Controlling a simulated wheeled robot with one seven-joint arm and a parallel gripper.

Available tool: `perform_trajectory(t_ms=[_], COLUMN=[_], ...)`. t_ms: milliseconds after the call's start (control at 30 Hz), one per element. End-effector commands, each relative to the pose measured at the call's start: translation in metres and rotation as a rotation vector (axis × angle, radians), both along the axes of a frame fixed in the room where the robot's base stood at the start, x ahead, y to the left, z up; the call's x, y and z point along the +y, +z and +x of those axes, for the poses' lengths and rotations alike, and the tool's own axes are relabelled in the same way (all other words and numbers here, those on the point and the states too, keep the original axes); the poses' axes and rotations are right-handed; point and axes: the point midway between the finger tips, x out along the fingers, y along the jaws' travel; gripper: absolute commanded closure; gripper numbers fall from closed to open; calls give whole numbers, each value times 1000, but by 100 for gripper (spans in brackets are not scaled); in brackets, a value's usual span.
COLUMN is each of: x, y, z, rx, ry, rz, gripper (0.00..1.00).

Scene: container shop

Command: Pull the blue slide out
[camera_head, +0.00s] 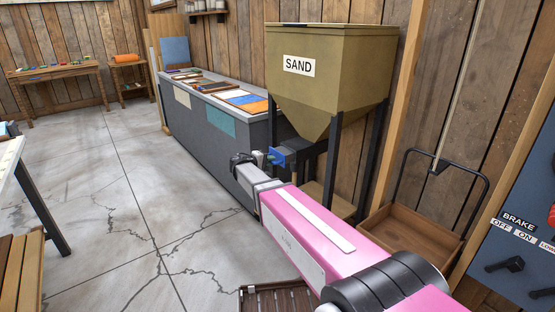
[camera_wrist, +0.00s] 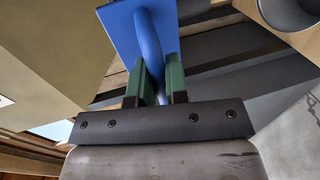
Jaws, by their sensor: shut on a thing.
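The blue slide (camera_head: 277,157) sits below the cone of the sand hopper (camera_head: 333,60), which bears a "SAND" label. In the wrist view the slide shows as a flat blue plate (camera_wrist: 122,32) with a rounded blue handle. My gripper (camera_wrist: 155,78) has its green fingers on both sides of that handle and is shut on it. In the head view my gripper (camera_head: 262,161) reaches the slide from the front left, and the wrist partly hides the contact. How far the slide stands out of the hopper's outlet is hard to tell.
A long grey counter (camera_head: 207,135) with coloured panels runs left of the hopper. A wooden cart (camera_head: 410,240) with a black handle stands to the right, near a blue brake panel (camera_head: 520,200). A slatted brown crate (camera_head: 280,299) lies below my arm.

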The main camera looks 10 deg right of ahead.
Motion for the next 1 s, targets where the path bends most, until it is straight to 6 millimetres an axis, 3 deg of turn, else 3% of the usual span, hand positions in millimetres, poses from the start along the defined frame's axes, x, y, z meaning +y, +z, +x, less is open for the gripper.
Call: perform_trajectory(t_ms=[333, 400, 433, 767, 1000], x=[9, 9, 9, 10, 36], y=[-1, -1, -1, 0, 7], z=[-5, -6, -5, -6, -22], rx=[1, 1, 1, 0, 0], ry=[1, 1, 1, 1, 3], rz=[3, 3, 3, 1, 1], gripper=[100, 70, 61, 61, 61])
